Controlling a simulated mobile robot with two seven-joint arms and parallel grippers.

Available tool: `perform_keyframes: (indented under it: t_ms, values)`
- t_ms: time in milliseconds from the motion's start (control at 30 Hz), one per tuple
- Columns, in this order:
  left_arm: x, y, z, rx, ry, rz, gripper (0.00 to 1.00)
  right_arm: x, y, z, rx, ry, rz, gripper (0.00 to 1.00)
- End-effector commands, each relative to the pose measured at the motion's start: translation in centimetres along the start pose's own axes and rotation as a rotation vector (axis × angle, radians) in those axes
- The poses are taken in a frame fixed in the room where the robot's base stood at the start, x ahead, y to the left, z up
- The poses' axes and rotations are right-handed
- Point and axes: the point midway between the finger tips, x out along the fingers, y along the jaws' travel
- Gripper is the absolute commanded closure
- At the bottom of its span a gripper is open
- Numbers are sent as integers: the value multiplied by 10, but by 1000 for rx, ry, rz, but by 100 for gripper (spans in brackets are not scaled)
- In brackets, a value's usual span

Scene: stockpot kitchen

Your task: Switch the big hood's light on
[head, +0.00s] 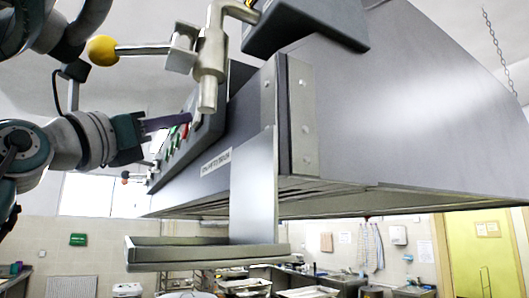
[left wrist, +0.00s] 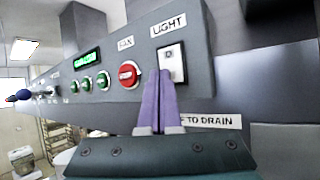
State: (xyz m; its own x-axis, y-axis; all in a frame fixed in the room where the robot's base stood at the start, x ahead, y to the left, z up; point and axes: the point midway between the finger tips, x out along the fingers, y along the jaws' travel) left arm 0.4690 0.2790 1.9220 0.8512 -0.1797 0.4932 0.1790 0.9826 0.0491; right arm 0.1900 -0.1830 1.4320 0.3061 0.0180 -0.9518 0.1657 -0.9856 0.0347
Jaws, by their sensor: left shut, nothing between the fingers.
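The big grey hood (head: 400,110) fills the upper right of the head view. Its control panel faces left, seen edge-on there. In the left wrist view the light switch (left wrist: 172,62) is a white rocker plate under the LIGHT label (left wrist: 169,25), at the panel's right end. My left gripper (head: 188,118) is level with the panel, its purple fingers pointing at it. In the left wrist view the shut, empty fingertips (left wrist: 159,78) are just below and left of the switch, overlapping its lower edge. Contact cannot be told. My right gripper is not in view.
A red button (left wrist: 129,74), several green buttons and a green display (left wrist: 87,58) lie left of the switch. A lever with a yellow ball (head: 103,50) and a metal valve (head: 210,60) hang above my left gripper. A metal tray (head: 205,254) is below the hood.

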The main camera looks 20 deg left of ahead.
Motion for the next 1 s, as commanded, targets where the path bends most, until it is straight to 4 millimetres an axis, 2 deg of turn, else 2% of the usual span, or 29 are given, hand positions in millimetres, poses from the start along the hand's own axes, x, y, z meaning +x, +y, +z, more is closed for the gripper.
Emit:
perform_keyframes:
  t_ms: [500,1000]
  values:
    - [2,-1,-1,0,-1,0,100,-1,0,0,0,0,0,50]
    - [-9,6,6,0,-1,0,100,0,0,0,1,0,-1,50]
